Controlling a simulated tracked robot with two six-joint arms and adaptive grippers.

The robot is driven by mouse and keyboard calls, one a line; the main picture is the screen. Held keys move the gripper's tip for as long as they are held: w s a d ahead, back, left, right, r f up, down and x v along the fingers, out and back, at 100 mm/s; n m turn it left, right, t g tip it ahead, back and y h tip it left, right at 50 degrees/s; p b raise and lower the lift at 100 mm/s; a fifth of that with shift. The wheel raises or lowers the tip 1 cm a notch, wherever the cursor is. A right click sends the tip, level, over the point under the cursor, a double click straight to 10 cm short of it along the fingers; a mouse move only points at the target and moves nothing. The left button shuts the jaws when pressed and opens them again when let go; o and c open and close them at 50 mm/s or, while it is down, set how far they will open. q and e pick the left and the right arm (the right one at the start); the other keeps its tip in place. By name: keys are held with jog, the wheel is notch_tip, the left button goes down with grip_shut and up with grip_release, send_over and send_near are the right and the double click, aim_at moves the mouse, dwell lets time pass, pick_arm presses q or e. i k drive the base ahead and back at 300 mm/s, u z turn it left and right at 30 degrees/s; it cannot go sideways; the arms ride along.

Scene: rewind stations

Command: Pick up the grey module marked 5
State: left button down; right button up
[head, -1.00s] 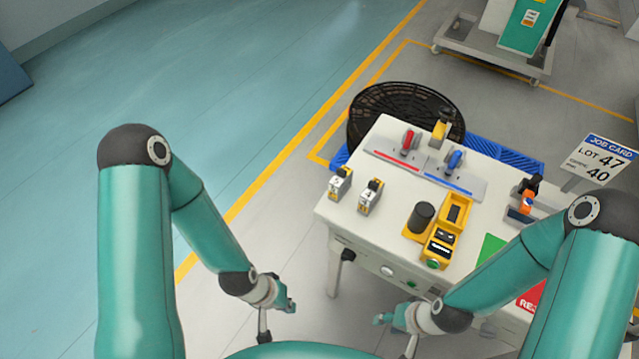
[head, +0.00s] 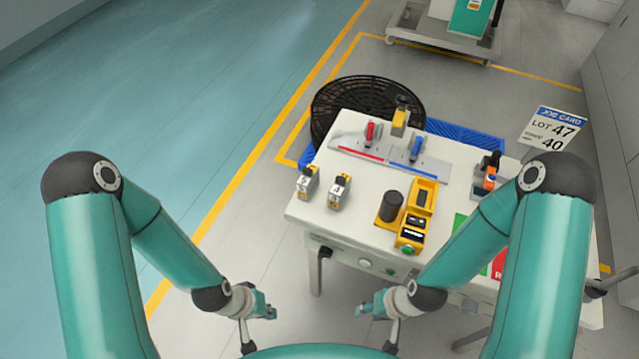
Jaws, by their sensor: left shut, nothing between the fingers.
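Two small grey modules with yellow and black parts stand upright near the left edge of the white table (head: 357,225): a left module (head: 307,184) and a right module (head: 339,192). Their digits are too small to read surely, so I cannot tell which is marked 5. My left gripper (head: 268,312) is shut and empty, low in front of the table and below the modules in the picture. My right gripper (head: 364,311) is also low in front of the table, apart from the modules. Its finger gap is not clear.
A yellow holder (head: 411,236) with a dark cylinder (head: 390,206) stands right of the modules. Behind are a grey plate with a red handle (head: 370,133) and a blue handle (head: 416,148). A job card (head: 553,129) stands at right. The floor left of the table is clear.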

aim_at(306, 184)
jog(key=z, duration=1)
jog(key=i, duration=0.15)
jog(key=u, duration=3.25)
jog(key=k, duration=1)
jog(key=z, duration=0.75)
jog(key=i, duration=0.95)
jog(key=z, duration=0.05)
